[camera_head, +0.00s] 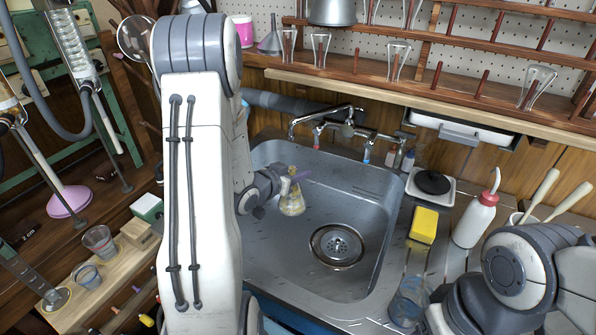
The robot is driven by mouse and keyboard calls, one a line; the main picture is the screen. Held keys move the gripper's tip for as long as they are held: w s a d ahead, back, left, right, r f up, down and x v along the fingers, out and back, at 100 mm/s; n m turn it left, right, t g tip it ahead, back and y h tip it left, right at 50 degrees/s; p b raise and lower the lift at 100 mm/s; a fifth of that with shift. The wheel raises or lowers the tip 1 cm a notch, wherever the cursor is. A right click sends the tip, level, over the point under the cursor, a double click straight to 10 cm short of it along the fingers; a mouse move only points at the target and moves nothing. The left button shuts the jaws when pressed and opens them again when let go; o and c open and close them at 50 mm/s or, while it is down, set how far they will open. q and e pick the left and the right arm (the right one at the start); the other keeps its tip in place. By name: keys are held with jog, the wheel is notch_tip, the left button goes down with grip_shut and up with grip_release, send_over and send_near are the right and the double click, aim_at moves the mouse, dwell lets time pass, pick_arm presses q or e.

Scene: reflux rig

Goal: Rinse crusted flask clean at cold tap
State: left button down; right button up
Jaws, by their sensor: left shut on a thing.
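My left gripper (286,180) is shut on the neck of a small conical flask (292,204) with yellowish matter inside. It holds the flask roughly upright in the left part of the steel sink, left of the drain (338,246). Whether the flask touches the basin floor I cannot tell. The chrome tap (335,116) stands at the sink's back edge with a red mark and a blue-marked part (367,156). No water stream can be made out. My left arm covers the sink's left side. My right arm is at the lower right; its fingers do not show.
A yellow sponge (423,225), a wash bottle (474,220) and a glass beaker (408,301) stand right of the sink. A wooden rack (440,75) with glassware hangs behind. Glass vessels (98,239) stand at the left. The sink's middle is clear.

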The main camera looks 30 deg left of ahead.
pick_arm(q)
notch_tip(320, 180, down, 14)
jog(key=r+b, duration=0.1)
jog(key=b, duration=1)
jog(key=w+a+f+p, duration=0.1)
jog(key=w+a, duration=0.4)
jog(key=w, duration=0.3)
jog(key=shift+w+a+f, duration=0.2)
jog(key=shift+w+f, duration=0.05)
jog(key=shift+f, duration=0.05)
jog(key=shift+f, duration=0.15)
jog(key=c, duration=0.5)
grip_release()
jog(key=shift+s, duration=0.1)
